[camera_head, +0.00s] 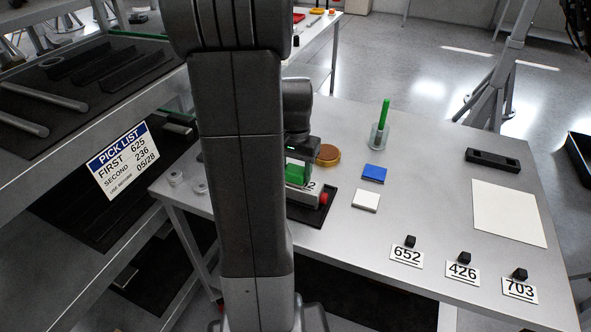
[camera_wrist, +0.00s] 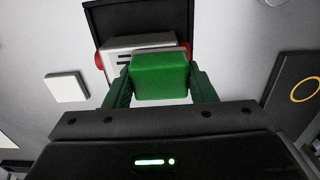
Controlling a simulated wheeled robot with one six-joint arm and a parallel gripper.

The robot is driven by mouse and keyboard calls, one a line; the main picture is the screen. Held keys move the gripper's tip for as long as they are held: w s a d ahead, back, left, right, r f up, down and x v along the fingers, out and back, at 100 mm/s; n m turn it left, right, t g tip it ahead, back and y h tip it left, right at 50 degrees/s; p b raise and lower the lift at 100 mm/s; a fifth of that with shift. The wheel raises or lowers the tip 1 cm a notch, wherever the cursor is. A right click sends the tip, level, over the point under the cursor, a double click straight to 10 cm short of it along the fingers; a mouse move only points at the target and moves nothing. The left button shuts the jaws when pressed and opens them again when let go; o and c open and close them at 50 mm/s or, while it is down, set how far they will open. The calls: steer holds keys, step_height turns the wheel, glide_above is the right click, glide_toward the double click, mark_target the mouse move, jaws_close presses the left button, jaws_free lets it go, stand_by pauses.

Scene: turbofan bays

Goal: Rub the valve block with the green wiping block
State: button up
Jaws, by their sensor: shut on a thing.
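My gripper (camera_wrist: 160,84) is shut on the green wiping block (camera_wrist: 160,73), with one dark green finger on each side of it. In the head view the green wiping block (camera_head: 296,174) is just over the valve block (camera_head: 304,194). The valve block is pale grey with red ends and sits on a dark mat (camera_head: 307,214). In the wrist view the valve block (camera_wrist: 112,57) lies just beyond the green block and is partly hidden by it. The two look very close; I cannot tell for sure whether they touch.
A blue block (camera_head: 374,173) and a white block (camera_head: 366,200) lie right of the mat. A clear cup with a green stick (camera_head: 384,115) and an amber round thing (camera_head: 327,154) stand behind. Number cards with small black blocks line the front right. A shelf (camera_head: 100,120) stands left.

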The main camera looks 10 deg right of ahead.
steer(key=r, duration=0.2)
steer(key=r+p, duration=0.1)
steer(key=shift+s+d+r, duration=0.1)
steer(key=shift+s+d, duration=0.15)
steer(key=shift+d, duration=0.05)
steer(key=shift+w+a+r+p, duration=0.1)
steer(key=shift+w+r+p, duration=0.1)
steer(key=shift+r+p, duration=0.5)
steer(key=shift+s+r+p, duration=0.1)
steer(key=shift+r+p, duration=1.1)
steer(key=shift+r, duration=0.3)
steer(key=shift+f, duration=0.1)
